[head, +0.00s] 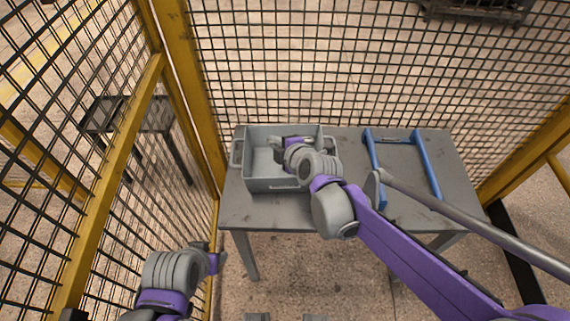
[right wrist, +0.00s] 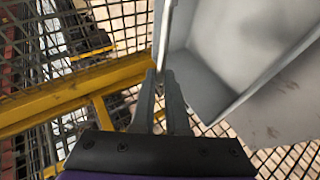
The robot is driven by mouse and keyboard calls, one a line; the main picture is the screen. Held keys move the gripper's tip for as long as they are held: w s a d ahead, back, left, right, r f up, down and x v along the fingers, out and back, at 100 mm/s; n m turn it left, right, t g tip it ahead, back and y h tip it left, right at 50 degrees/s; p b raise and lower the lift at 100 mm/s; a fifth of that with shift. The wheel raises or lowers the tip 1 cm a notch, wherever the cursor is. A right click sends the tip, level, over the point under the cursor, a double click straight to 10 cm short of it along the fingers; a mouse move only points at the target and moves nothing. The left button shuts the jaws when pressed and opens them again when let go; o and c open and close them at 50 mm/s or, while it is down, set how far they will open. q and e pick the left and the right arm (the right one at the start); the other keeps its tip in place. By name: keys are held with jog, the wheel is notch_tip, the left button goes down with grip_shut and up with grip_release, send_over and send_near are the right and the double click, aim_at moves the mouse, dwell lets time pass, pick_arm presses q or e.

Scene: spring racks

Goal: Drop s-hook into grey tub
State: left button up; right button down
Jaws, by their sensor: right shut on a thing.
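The grey tub (head: 272,184) stands on the left part of the table; its pale inner wall also shows in the right wrist view (right wrist: 225,60). My right gripper (head: 277,146) is over the tub in the head view. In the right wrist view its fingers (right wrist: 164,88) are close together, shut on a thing. The s-hook cannot be made out clearly; the fingers and the tub's edge behind them hide its shape. My left gripper (head: 217,257) is low at the left, in front of the table and away from the tub; its jaw opening is unclear.
A blue frame (head: 378,170) stands on the right part of the grey table (head: 452,175). Mesh fencing with yellow posts (head: 186,75) closes in the left and back. A small dark table (head: 150,115) is beyond the left fence.

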pick_arm(q)
notch_tip(320, 180, down, 3)
jog(key=shift+f+b, duration=0.1)
jog(key=shift+b, duration=1.05)
pick_arm(e)
notch_tip(320, 180, down, 4)
jog(key=shift+r, duration=0.15)
jog(key=c, duration=0.8)
grip_release()
jog(key=shift+c, duration=0.2)
pick_arm(q)
notch_tip(320, 180, up, 2)
jog(key=shift+r+p, duration=0.1)
jog(key=shift+p, duration=0.9)
pick_arm(e)
jog(key=v, duration=1)
jog(key=shift+s+r, duration=0.25)
jog(key=shift+r, duration=0.05)
jog(key=shift+d+f, duration=0.1)
jog(key=shift+d, duration=0.1)
